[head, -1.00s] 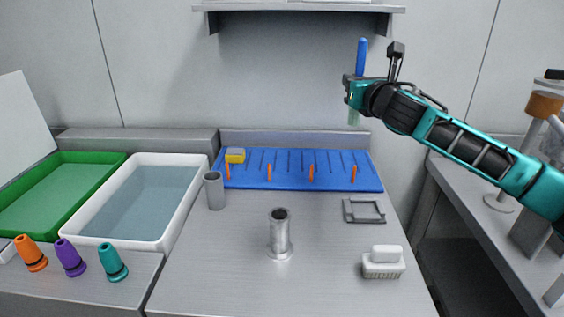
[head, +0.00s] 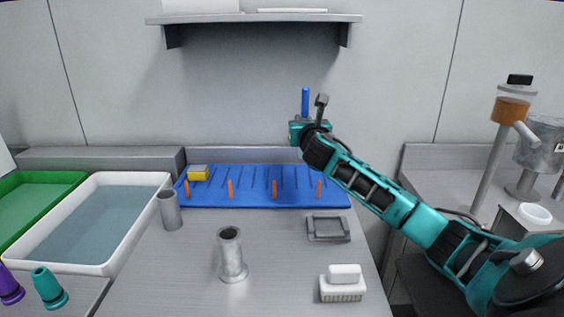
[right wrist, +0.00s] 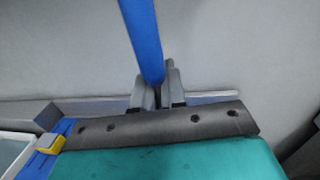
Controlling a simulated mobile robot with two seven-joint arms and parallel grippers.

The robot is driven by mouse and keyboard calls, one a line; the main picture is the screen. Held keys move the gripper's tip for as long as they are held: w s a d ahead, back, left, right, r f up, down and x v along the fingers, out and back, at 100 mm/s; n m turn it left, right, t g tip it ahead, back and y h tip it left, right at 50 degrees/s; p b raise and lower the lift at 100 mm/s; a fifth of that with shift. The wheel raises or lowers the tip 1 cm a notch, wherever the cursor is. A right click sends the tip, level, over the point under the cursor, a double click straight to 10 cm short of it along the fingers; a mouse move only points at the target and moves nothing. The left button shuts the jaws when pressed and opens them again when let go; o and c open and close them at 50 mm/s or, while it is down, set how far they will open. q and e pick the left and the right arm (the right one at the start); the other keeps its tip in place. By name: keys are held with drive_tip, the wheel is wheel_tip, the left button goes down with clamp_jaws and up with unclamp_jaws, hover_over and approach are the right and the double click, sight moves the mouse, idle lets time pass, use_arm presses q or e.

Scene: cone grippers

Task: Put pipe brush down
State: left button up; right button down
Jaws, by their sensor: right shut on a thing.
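The pipe brush (head: 305,102) shows as an upright blue handle rising from my right gripper (head: 304,130). The right gripper is shut on it and holds it up in front of the back wall, above the right end of the blue ribbed mat (head: 335,198). In the right wrist view the blue handle (right wrist: 143,40) stands between the grey fingers (right wrist: 157,95), slightly tilted. The brush's lower end is hidden behind the gripper and arm. My left gripper is not in view.
Several orange pegs (head: 230,189) and a yellow sponge (head: 199,173) are on the mat. A grey cup (head: 170,210), a metal flanged tube (head: 232,256), a grey frame (head: 328,229) and a white scrub brush (head: 342,284) stand on the bench. A white water basin (head: 112,261) is at left.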

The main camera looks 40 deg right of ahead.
drive_tip(key=shift+f+b, duration=0.95)
drive_tip(key=shift+f, duration=2.7)
drive_tip(key=c, duration=1.2)
unclamp_jaws()
drive_tip(key=shift+r, duration=0.25)
drive_tip(key=p+v, duration=0.1)
drive_tip(key=v, duration=1.1)
drive_tip(key=shift+f, duration=0.1)
